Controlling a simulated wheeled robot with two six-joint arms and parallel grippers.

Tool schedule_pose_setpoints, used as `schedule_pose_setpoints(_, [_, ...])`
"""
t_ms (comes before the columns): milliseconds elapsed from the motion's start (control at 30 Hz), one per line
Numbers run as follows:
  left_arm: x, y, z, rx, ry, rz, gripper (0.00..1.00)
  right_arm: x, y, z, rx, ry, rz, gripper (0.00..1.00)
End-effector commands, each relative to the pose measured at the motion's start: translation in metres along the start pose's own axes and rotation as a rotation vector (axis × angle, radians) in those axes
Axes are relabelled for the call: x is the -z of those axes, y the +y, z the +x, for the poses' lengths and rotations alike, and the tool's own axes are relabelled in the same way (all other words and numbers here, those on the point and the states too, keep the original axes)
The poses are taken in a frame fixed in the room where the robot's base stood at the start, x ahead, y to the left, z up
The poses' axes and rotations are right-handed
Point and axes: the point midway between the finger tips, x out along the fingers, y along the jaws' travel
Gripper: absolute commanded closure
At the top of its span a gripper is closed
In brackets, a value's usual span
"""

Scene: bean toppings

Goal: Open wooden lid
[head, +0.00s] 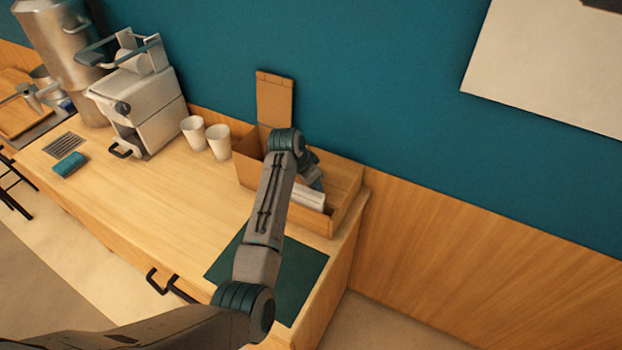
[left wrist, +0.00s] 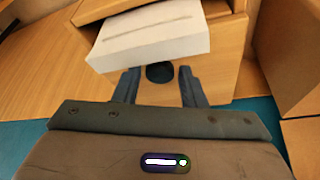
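The wooden box (head: 248,166) stands on the counter against the wall. Its wooden lid (head: 274,101) stands upright at the back left, raised above the box. My left arm reaches over the box, and its gripper is mostly hidden behind the arm in the head view. In the left wrist view my left gripper (left wrist: 158,86) is open and empty, its fingers apart in front of a wooden face (left wrist: 229,60) with a dark round hole (left wrist: 160,72). A white box (left wrist: 150,36) sits just beyond the fingertips; it also shows in the head view (head: 308,196). My right gripper is not in view.
Two white cups (head: 218,142) stand left of the wooden box. A white machine (head: 140,103) and a large metal urn (head: 65,50) are farther left. A dark green mat (head: 302,271) lies in front of the box. The counter's middle (head: 170,200) is clear.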

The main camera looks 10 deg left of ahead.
Motion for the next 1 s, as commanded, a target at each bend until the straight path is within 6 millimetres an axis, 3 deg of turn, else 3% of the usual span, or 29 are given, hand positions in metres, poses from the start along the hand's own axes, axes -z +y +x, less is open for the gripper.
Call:
schedule_pose_setpoints(67, [0.000,0.000,0.000,0.000,0.000,0.000,0.66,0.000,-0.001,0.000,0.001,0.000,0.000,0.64])
schedule_pose_setpoints(233, [0.000,0.000,0.000,0.000,0.000,0.000,1.00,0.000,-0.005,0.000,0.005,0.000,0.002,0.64])
schedule_pose_setpoints(567, [0.004,-0.001,-0.004,-0.008,-0.024,-0.004,1.00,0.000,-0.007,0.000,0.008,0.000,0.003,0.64])
schedule_pose_setpoints(1000, [0.038,-0.010,-0.036,-0.098,-0.261,-0.040,1.00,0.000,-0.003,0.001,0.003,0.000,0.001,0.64])
